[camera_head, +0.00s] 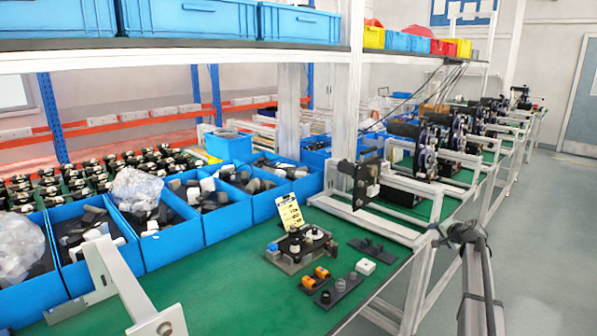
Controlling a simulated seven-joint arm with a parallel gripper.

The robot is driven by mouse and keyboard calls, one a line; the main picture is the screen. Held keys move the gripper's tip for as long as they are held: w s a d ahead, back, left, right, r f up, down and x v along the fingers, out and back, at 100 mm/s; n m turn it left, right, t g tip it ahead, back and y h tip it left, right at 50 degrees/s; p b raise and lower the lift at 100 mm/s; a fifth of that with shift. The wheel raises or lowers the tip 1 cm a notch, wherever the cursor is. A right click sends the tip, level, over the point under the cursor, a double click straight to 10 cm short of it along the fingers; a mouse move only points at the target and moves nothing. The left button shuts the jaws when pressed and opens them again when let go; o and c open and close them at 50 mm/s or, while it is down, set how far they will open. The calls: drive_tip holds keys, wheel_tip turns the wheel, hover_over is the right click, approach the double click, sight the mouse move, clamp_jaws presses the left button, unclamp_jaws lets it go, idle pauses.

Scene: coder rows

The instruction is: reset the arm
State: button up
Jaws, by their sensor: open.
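My gripper is not in view, and I cannot make out my arm for sure. On the green bench top (215,290) a small dark fixture (300,250) carries white and black round parts, with a yellow label card (288,212) standing behind it. In front of it lie a dark plate with orange parts (316,279) and a grey strip with round pieces (339,290). A small white block (365,266) and a dark bracket part (373,250) lie to the right.
Blue bins (170,240) of loose parts line the bench's left and back. A white angled bracket (125,285) rises at the front left. A grey post with a clamp (470,240) stands beyond the bench edge. An upper shelf (180,58) holds more bins.

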drive_tip(key=s+d+f+m, duration=0.1)
drive_tip(key=s+d+f, duration=0.15)
drive_tip(key=f, duration=0.25)
drive_tip(key=s+a+f+n+g, duration=0.2)
drive_tip(key=s+a+f+g, duration=0.1)
drive_tip(key=s+a+f, duration=0.75)
drive_tip(key=s+a+f+n+g+y, duration=0.1)
drive_tip(key=s+a+f+n+g, duration=0.15)
drive_tip(key=s+a+f, duration=0.75)
drive_tip(key=s+a+f+n+g, duration=0.1)
drive_tip(key=s+a+f+g, duration=0.35)
drive_tip(key=f, duration=1.05)
drive_tip(key=s+a+f+n+g, duration=0.1)
drive_tip(key=s+a+f, duration=0.2)
drive_tip(key=s, duration=0.5)
drive_tip(key=s+a+f+n+g, duration=0.1)
drive_tip(key=s+a+f+g, duration=0.2)
drive_tip(key=s, duration=0.4)
drive_tip(key=s+a+f+n, duration=0.1)
drive_tip(key=s+a+f, duration=0.25)
drive_tip(key=s, duration=0.45)
drive_tip(key=s+a+n+g+h, duration=0.2)
drive_tip(key=s+n+g, duration=0.1)
drive_tip(key=s, duration=1.7)
drive_tip(key=shift+a+g, duration=0.15)
drive_tip(key=shift+g, duration=0.55)
